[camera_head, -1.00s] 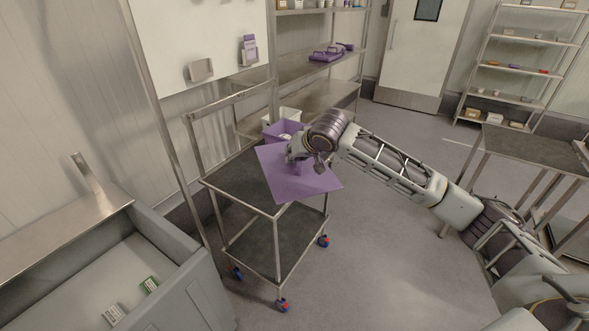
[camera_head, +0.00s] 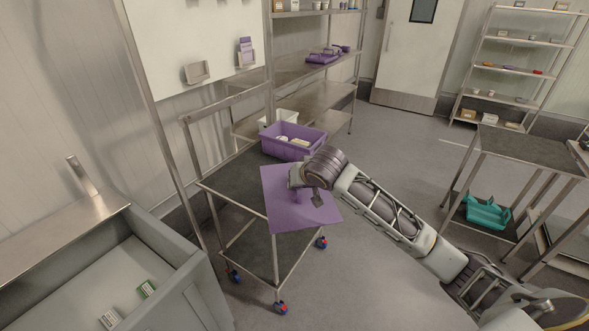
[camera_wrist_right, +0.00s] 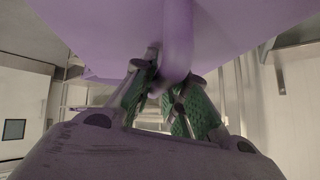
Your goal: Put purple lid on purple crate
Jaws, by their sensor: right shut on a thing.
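The purple crate (camera_head: 284,148) stands open on the far end of the wheeled cart's top (camera_head: 236,180), with some pale items inside. The purple lid (camera_head: 285,216) is a flat sheet held by its handle in my right gripper (camera_head: 308,192). The lid hangs tilted over the near right edge of the cart, in front of the crate and apart from it. In the right wrist view, the green-padded fingers (camera_wrist_right: 174,105) are shut on the lid's handle (camera_wrist_right: 177,45). My left gripper does not show.
A white bin (camera_head: 268,121) stands behind the crate. A shelf rack (camera_head: 315,66) is beyond it. A grey bin (camera_head: 185,270) is at lower left. A table with a teal basket (camera_head: 487,213) is at right. The middle floor is free.

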